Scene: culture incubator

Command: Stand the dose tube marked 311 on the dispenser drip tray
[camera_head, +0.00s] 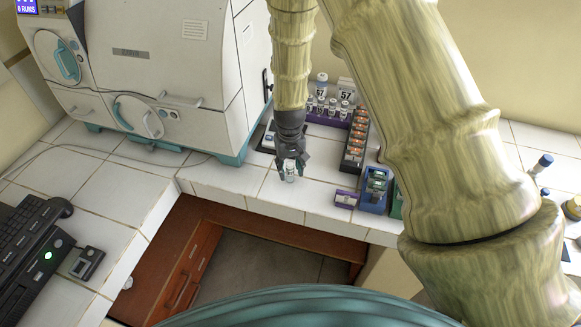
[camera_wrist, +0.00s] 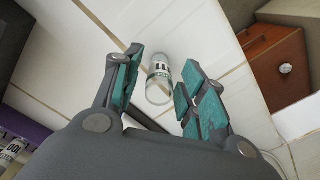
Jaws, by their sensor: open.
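A small clear tube (camera_head: 290,173) with a pale label stands on the white tiled counter. It also shows in the wrist view (camera_wrist: 159,80), between the two finger pads; its dark label marking is only partly seen, so I cannot read the full number. My gripper (camera_head: 292,170) points down with its fingers on either side of the tube. In the wrist view my gripper (camera_wrist: 158,92) is open, with gaps between both teal pads and the tube. I cannot make out the dispenser drip tray for certain.
A large white incubator (camera_head: 180,60) stands left. A purple rack of vials (camera_head: 325,118), a black rack with orange items (camera_head: 355,140), a blue holder (camera_head: 374,190) and a small purple block (camera_head: 346,198) stand right. The counter's front edge is close to the tube.

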